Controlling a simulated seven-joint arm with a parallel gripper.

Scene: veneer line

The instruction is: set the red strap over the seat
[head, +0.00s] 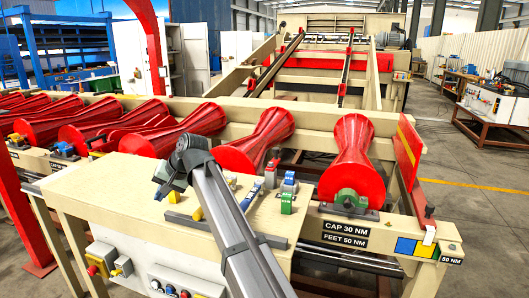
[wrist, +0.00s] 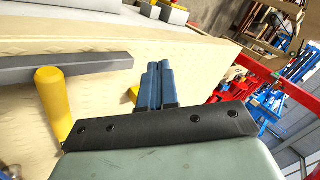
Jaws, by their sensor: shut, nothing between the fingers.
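My gripper (head: 160,190) is over the left part of the bench, well left of the red piece. In the wrist view its blue fingers (wrist: 159,85) are together and empty. The red strap cannot be made out in the wrist view.
A blue piece (head: 290,182) and a green piece (head: 287,203) stand close to the red one. A red plate (head: 408,150) rises right of the end roller. Several red rollers line the back left.

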